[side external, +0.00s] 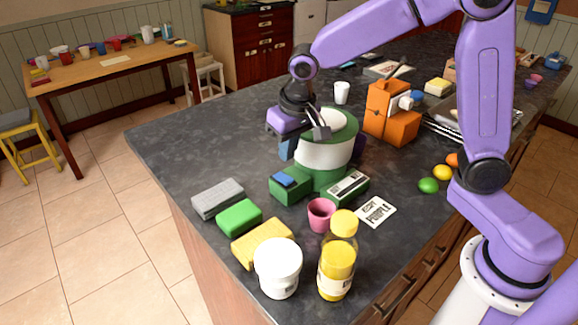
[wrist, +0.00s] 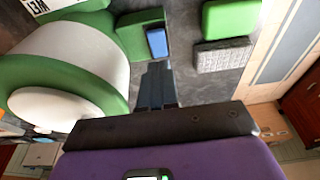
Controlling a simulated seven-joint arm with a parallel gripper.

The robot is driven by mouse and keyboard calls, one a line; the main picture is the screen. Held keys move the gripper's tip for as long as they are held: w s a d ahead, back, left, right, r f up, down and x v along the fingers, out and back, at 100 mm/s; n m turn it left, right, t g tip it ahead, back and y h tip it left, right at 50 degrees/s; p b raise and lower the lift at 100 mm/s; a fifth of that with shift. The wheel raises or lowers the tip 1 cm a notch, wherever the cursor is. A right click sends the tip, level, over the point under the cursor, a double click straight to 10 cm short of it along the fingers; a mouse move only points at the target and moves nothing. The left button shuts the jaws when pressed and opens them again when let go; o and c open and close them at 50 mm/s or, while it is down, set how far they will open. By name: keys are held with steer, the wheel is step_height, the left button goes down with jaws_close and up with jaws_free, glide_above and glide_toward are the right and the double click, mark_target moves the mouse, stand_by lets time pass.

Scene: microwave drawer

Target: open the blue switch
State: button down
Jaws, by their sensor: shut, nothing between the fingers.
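The blue switch (side external: 285,180) sits on top of a small green block (side external: 291,190) at the front of a round green-and-white device (side external: 322,157). In the wrist view the blue switch (wrist: 157,42) lies just beyond my fingertips, with a small gap in the picture. My gripper (side external: 287,156) points down at the left of the device, behind and above the switch. Its fingers are together and empty, and they also show in the wrist view (wrist: 156,70). I see no contact with the switch.
A grey block (side external: 217,198), green block (side external: 239,217) and yellow block (side external: 262,243) lie front left. A pink cup (side external: 320,214), white tub (side external: 278,268) and yellow bottle (side external: 337,268) stand in front. An orange holder (side external: 391,115) stands behind right. The counter's left side is clear.

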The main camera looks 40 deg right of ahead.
mark_target(290, 183)
steer(key=shift+s+f, duration=0.15)
steer(key=shift+f, duration=1.05)
steer(key=shift+s+f, duration=0.1)
steer(key=shift+f, duration=1.1)
steer(key=shift+f, duration=0.1)
steer(key=shift+s+f, duration=0.65)
steer(key=shift+f, duration=0.15)
steer(key=shift+w+r, duration=0.1)
steer(key=shift+w, duration=0.1)
steer(key=shift+w+r, duration=0.25)
steer(key=shift+w, duration=0.3)
